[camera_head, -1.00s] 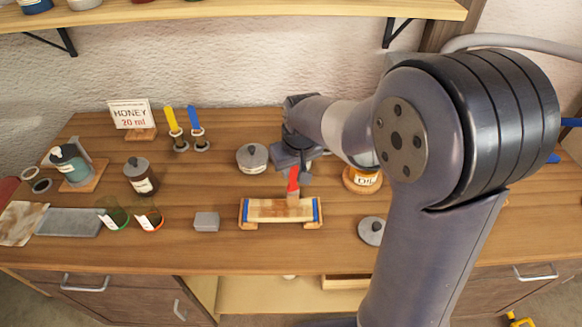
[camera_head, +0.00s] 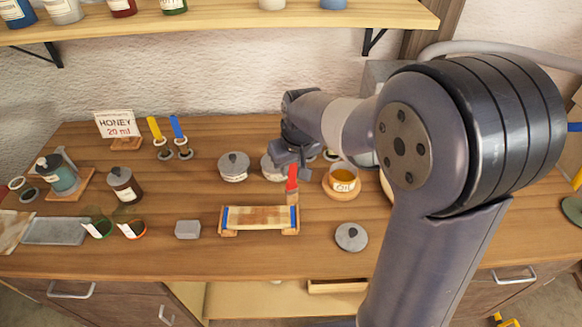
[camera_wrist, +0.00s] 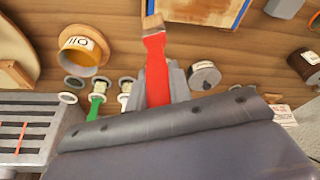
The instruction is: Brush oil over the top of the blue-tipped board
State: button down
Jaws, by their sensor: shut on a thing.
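The blue-tipped board (camera_head: 258,218) lies across a wooden cradle (camera_head: 228,233), with a blue band at each end. Its top looks patchy tan and brown. My gripper (camera_head: 291,165) is shut on a red-handled brush (camera_head: 292,182), bristles pointing down at the board's right end. In the wrist view the brush (camera_wrist: 155,68) reaches forward from the jaws, its tan bristles beside the edge of the board and cradle, which the frame cuts off. I cannot tell whether the bristles touch the wood. The open oil pot (camera_head: 343,180), holding amber liquid, stands right of the brush.
A grey lidded pot (camera_head: 233,166) stands behind the board. A grey block (camera_head: 188,229) lies to its left and a round grey lid (camera_head: 351,236) to its right. A honey sign (camera_head: 118,124), a brown jar (camera_head: 124,185) and small glasses stand further left. The bench in front is clear.

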jog(key=shift+r+p, duration=1.35)
jog(key=shift+r, duration=0.75)
